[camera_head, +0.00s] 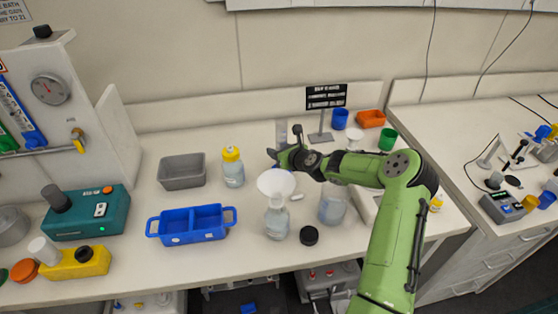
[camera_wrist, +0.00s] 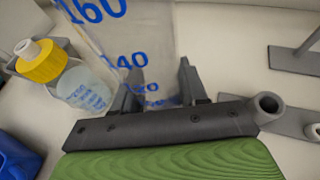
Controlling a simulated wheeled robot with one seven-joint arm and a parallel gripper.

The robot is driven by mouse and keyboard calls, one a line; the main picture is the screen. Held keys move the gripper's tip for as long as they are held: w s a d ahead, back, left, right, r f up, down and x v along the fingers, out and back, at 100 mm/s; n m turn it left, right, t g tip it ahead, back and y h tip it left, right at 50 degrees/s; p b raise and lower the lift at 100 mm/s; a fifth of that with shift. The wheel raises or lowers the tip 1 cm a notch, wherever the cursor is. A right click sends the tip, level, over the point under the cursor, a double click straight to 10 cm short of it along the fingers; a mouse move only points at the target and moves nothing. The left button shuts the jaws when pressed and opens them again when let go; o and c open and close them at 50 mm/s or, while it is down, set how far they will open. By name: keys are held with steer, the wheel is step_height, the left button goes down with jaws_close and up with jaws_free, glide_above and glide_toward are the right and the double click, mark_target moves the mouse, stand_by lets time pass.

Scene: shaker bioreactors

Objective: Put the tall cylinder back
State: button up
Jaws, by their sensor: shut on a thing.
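The tall cylinder (camera_wrist: 140,42) is clear with blue graduation marks such as 160 and 140. It fills the upper middle of the wrist view, between the two dark fingers of my gripper (camera_wrist: 158,88), which is shut on it. In the head view the cylinder (camera_head: 281,131) shows as a faint upright clear shape at the back of the bench, just left of my gripper (camera_head: 284,153). Its base is hidden behind the gripper, so I cannot tell whether it touches the bench.
A yellow-capped bottle (camera_head: 232,168) stands left of the gripper. In front are a flask with a white funnel (camera_head: 277,184), a black cap (camera_head: 309,235) and a blue two-part tray (camera_head: 192,237). A grey bin (camera_head: 181,184) is farther left. A sign stand (camera_head: 320,136) is close behind on the right.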

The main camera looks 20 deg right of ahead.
steer(key=shift+f, duration=1.3)
steer(key=shift+f, duration=0.1)
steer(key=o, duration=1.2)
steer(key=shift+c, duration=0.2)
steer(key=v, duration=0.7)
steer(key=shift+s+r, duration=0.25)
